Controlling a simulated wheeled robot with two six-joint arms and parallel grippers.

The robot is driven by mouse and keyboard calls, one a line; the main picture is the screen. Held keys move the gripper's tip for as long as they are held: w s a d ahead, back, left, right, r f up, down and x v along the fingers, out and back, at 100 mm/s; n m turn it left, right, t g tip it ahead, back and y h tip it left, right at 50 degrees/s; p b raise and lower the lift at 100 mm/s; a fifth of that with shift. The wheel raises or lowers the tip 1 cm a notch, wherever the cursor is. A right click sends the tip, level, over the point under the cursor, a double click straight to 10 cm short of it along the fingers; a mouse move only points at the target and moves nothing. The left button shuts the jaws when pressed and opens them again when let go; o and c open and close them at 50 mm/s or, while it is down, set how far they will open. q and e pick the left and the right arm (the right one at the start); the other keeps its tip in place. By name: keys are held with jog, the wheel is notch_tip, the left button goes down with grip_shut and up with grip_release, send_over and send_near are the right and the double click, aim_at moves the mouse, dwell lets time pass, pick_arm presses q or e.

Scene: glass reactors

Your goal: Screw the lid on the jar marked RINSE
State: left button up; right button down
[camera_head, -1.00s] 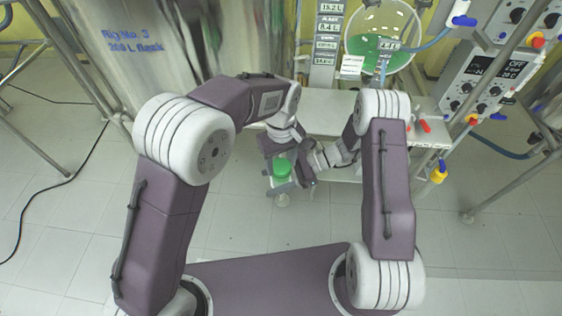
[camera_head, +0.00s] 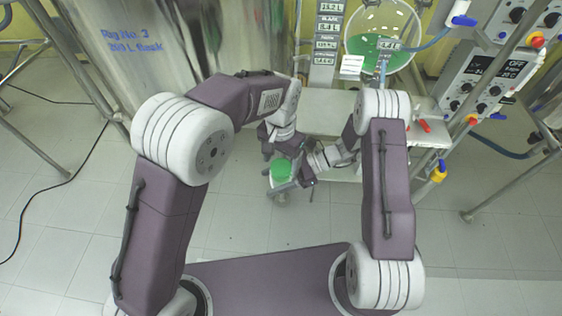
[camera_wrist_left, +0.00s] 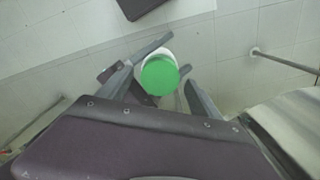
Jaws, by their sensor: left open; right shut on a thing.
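A white jar (camera_head: 282,190) with a green lid (camera_head: 281,169) is held up in front of the bench. In the left wrist view the round green lid (camera_wrist_left: 159,77) lies over the mouth of the white jar (camera_wrist_left: 158,53); I cannot tell how tightly it sits. My right gripper (camera_head: 300,178) is shut on the jar from the side. My left gripper (camera_head: 279,158) is open just above the lid; its fingers in the left wrist view (camera_wrist_left: 158,74) stand apart on either side of it. No RINSE marking is readable on the jar.
A white bench (camera_head: 330,103) stands behind the jar, with a green-filled glass vessel (camera_head: 384,45) above it. A large steel tank (camera_head: 135,50) is at the back left, and control boxes (camera_head: 480,80) are at the right. The tiled floor around the jar is clear.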

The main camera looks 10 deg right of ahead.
pick_arm(q)
jog(key=shift+r, duration=1.95)
jog(key=shift+c, duration=0.4)
jog(key=shift+r+n, duration=0.25)
jog(key=shift+n, duration=0.05)
notch_tip(320, 180, up, 3)
jog(key=n, duration=0.5)
jog(key=shift+r, duration=0.15)
notch_tip(320, 180, down, 8)
jog(key=shift+f, duration=0.1)
